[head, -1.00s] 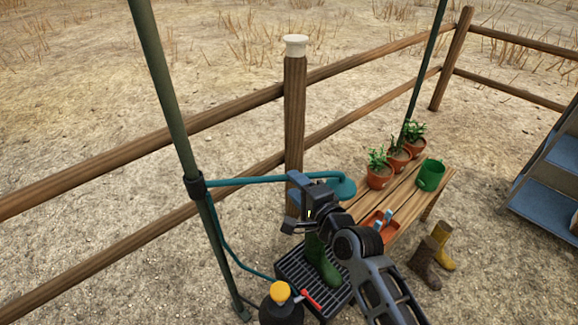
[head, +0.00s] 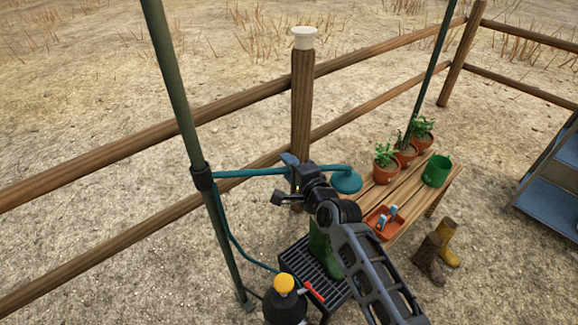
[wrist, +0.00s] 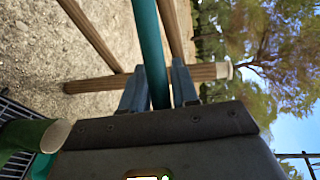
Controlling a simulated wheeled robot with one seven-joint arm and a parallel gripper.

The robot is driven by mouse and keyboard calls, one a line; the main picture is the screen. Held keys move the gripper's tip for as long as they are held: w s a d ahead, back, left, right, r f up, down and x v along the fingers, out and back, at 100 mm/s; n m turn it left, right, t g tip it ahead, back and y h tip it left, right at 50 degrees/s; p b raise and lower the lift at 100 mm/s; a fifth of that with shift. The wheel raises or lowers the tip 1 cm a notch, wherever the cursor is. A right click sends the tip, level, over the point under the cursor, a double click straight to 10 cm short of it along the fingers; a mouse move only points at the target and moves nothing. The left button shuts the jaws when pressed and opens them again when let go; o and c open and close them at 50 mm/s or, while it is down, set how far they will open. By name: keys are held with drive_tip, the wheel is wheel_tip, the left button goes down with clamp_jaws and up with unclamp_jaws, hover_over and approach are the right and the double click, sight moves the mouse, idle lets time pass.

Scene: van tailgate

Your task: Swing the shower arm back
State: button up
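The shower arm is a teal tube (head: 245,172) that runs right from a dark clamp (head: 202,178) on the green pole (head: 172,75) to a round teal shower head (head: 346,181). My gripper (head: 289,164) is at the tube, towards its shower head end. In the wrist view the tube (wrist: 149,40) passes between the two blue-grey fingers of my gripper (wrist: 157,80). The fingers stand on both sides of it with narrow gaps, and I read them as open. Part of the tube is hidden behind my gripper in the head view.
A wooden fence post (head: 302,90) with a white cap stands behind the tube. A slatted bench (head: 409,199) with potted plants is at right.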

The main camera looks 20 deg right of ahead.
clamp_jaws()
drive_tip(key=shift+w+f+b, duration=0.1)
drive_tip(key=shift+b, duration=0.25)
drive_tip(key=w+n+g+y+b, duration=0.3)
drive_tip(key=w+n+y+b, duration=0.3)
drive_tip(key=w+b, duration=0.5)
drive_tip(key=shift+w+a+y+b, duration=0.3)
drive_tip(key=shift+y+b, duration=0.8)
drive_tip(key=shift+b, duration=2.85)
drive_tip(key=shift+a+n, duration=0.1)
drive_tip(key=shift+n, duration=0.2)
drive_tip(key=shift+o, duration=1.6)
unclamp_jaws()
